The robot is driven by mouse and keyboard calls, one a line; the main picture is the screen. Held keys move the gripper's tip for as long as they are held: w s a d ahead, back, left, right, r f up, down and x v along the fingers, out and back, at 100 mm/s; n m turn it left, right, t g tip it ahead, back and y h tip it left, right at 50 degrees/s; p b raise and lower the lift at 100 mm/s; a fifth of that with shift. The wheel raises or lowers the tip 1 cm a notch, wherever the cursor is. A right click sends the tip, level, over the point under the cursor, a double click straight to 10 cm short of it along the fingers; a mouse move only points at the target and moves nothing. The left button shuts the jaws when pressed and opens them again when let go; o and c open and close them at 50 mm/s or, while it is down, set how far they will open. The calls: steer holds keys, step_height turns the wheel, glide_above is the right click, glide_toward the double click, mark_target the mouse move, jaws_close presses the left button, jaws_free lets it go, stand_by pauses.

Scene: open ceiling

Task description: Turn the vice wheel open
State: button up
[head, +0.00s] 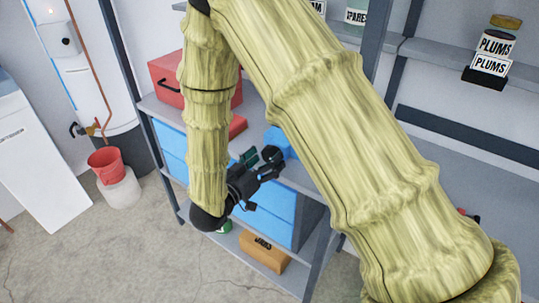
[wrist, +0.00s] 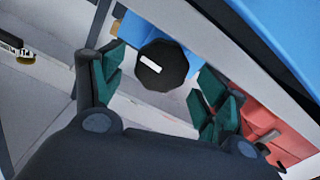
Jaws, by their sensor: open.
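The vice wheel is a black, many-sided disc (wrist: 160,75) with a white mark, seen in the wrist view between my fingers. In the head view a dark round shape (head: 272,153) at my fingertips appears to be this wheel. A blue body (head: 279,138), seemingly the vice, is on the bench shelf just behind it and partly hidden by my arm. My gripper (head: 261,163) is open, with a green-padded finger on either side of the wheel. In the wrist view the gripper (wrist: 162,80) shows gaps on both sides of the wheel; depth to it is unclear.
A red toolbox (head: 165,78) stands on the shelf behind my forearm. The concrete floor in front is clear.

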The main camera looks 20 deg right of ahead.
steer(key=v, duration=0.9)
steer(key=shift+s+a, duration=0.1)
steer(key=w+d+m+p, duration=0.1)
steer(key=w+d+p, duration=0.1)
steer(key=d+p, duration=0.1)
steer(key=w+d+m+p, duration=0.1)
steer(key=w+d+p, duration=0.1)
steer(key=d+p, duration=0.1)
steer(key=w+d+m+p, duration=0.2)
steer(key=w+d+p, duration=0.1)
steer(key=shift+w+d, duration=0.1)
steer(key=shift+d, duration=0.2)
stand_by(0.5)
steer(key=c, duration=1)
steer(key=shift+p, duration=0.3)
